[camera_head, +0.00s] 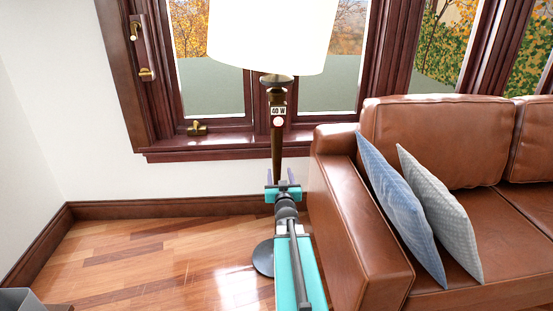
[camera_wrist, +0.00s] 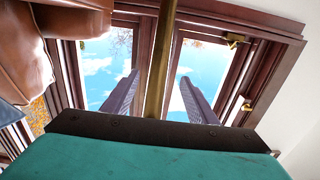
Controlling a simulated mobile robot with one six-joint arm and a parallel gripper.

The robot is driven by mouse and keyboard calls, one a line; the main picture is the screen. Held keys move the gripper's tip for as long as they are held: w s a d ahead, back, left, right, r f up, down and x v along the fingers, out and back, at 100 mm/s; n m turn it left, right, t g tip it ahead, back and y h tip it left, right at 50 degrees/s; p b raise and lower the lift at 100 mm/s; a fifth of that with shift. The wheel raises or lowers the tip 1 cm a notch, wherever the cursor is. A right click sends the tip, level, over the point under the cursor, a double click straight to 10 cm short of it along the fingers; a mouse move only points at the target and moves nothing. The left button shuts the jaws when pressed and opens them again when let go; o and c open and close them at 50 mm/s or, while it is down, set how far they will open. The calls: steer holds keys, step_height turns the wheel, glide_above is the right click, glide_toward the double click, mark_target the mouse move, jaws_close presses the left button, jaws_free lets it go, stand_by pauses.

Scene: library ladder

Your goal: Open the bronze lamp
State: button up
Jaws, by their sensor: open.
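The bronze lamp is a floor lamp with a white shade (camera_head: 272,35), a dark bronze pole (camera_head: 277,150) and a dark round base (camera_head: 263,257). It stands upright between the window and the sofa's arm. A "40 W" label and a round red-and-white spot (camera_head: 278,122) sit on the upper pole, below the shade. My gripper (camera_head: 280,176) is open at the lower pole, below the spot. In the wrist view the pole (camera_wrist: 161,60) shows between the two spread fingers, with gaps on both sides. How deep it lies between them is unclear. My arm partly hides the base.
A brown leather sofa (camera_head: 350,225) with two cushions (camera_head: 400,200) stands close on the right. A dark wooden window frame (camera_head: 205,145) with brass handles is behind the lamp. The wooden floor (camera_head: 150,260) on the left is mostly clear. A grey object (camera_head: 18,300) is at the lower left corner.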

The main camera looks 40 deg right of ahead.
mark_target(277, 160)
steer(key=shift+b+x, duration=0.45)
steer(key=shift+x, duration=6.35)
